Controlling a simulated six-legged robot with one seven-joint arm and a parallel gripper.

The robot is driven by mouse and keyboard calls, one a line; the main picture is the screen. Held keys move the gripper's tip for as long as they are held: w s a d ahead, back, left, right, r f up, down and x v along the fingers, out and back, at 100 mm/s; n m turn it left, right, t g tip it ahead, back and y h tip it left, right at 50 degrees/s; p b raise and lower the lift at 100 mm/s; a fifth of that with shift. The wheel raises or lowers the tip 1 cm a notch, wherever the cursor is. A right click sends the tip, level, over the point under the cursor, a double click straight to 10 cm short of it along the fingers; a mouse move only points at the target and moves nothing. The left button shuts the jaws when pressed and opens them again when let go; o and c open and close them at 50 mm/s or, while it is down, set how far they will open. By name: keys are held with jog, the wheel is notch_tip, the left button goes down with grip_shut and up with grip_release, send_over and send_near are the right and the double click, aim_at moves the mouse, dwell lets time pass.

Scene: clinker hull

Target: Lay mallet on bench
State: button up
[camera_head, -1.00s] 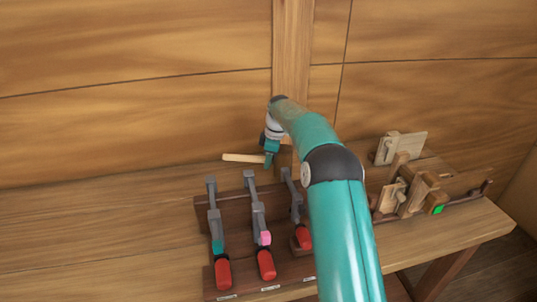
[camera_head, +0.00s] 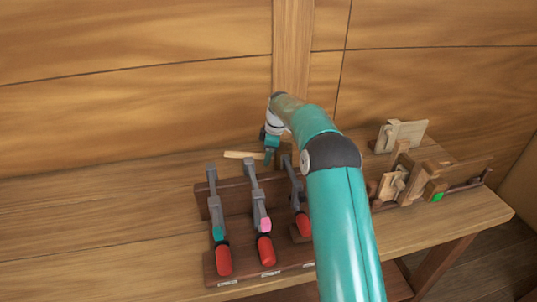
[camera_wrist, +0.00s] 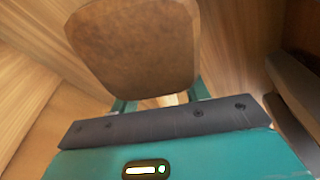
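The mallet has a pale wooden handle (camera_head: 240,155), which points left from my gripper in the head view. Its brown head (camera_wrist: 135,45) fills the upper middle of the wrist view, just beyond the fingers. My gripper (camera_head: 270,154) is shut on the mallet at the back of the bench (camera_head: 110,240), close to the plank wall. The mallet lies about level. I cannot tell whether it touches the bench top. My arm hides part of the bench.
A dark rack (camera_head: 238,192) with several red-handled clamps (camera_head: 265,250) stands in front of the mallet. Wooden pieces and a holder (camera_head: 405,185) with a green square stand to the right. The bench's left side is clear. The wall (camera_head: 130,110) rises behind.

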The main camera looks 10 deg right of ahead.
jog(key=r, duration=0.4)
jog(key=d+r, duration=0.1)
jog(key=r, duration=0.4)
jog(key=s+d+r, duration=0.1)
jog(key=r, duration=0.3)
jog(key=shift+d+r, duration=0.15)
jog(key=shift+r, duration=0.15)
jog(key=shift+r, duration=0.1)
jog(key=s+a+r+m+t+h, duration=0.1)
jog(key=s+a+r+m, duration=0.2)
jog(key=s+r, duration=0.6)
jog(key=s+a+r+m+t+h, duration=0.1)
jog(key=s+a+r+m+t, duration=0.2)
jog(key=s, duration=0.9)
jog(key=s+f+m, duration=0.3)
jog(key=s+m, duration=0.1)
jog(key=s, duration=0.8)
jog(key=s+f+m+t, duration=0.1)
jog(key=s+f+m, duration=0.3)
jog(key=s, duration=0.8)
jog(key=shift+f, duration=0.3)
